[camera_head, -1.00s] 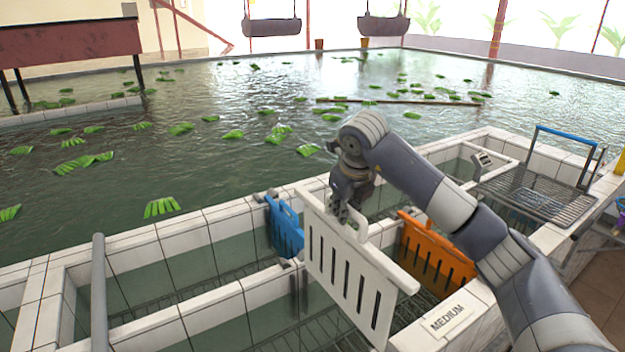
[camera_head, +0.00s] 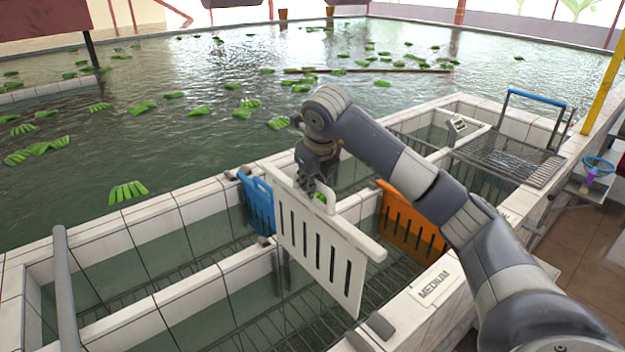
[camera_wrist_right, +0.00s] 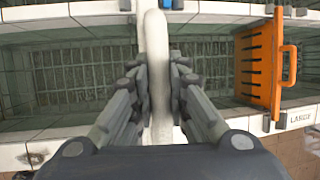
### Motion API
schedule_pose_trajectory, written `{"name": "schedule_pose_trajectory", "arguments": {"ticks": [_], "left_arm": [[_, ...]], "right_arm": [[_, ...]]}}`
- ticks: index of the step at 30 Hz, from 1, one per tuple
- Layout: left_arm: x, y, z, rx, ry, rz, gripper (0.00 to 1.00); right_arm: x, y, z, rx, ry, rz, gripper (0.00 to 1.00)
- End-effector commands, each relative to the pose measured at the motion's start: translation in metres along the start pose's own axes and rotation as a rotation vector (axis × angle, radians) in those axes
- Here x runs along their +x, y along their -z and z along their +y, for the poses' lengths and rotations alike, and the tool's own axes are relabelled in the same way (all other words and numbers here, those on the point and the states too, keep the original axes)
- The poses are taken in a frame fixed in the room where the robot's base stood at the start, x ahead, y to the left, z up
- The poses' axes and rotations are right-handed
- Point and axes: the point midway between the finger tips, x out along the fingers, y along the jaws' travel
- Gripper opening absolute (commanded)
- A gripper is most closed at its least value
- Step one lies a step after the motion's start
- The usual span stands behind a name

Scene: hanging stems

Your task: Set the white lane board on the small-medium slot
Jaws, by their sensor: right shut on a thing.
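The white lane board (camera_head: 343,262) is a slotted panel with a long top bar. It hangs upright from my right gripper (camera_head: 318,194), which is shut on its handle. The right wrist view shows the fingers (camera_wrist_right: 160,88) on both sides of the white handle (camera_wrist_right: 156,50). Dark slot brackets show below the board, one on the far side (camera_head: 281,268) and one on the near wall (camera_head: 378,326), left of the MEDIUM sign (camera_head: 435,284). The board's lower edge is above the near wall bracket; I cannot tell whether it touches. My left gripper is out of view.
A blue board (camera_head: 258,206) stands to the left and an orange board (camera_head: 408,226) to the right across the tiled channels. The orange one also shows in the wrist view (camera_wrist_right: 256,68). A wire rack (camera_head: 510,158) sits at the right. Green bunches float in the pool behind.

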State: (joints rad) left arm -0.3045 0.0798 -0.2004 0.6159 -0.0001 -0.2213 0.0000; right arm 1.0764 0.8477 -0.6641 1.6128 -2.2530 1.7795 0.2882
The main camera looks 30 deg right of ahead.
Motion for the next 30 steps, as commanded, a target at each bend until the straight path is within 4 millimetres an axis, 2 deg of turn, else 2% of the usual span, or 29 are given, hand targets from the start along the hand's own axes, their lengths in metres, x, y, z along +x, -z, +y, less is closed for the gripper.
{"name": "schedule_pose_trajectory", "arguments": {"ticks": [9,30], "left_arm": [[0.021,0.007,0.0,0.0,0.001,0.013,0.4],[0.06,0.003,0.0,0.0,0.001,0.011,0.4]], "right_arm": [[0.026,0.011,0.006,0.0,0.0,-0.003,0.0],[0.08,0.033,0.017,0.0,0.0,-0.003,0.0]]}}
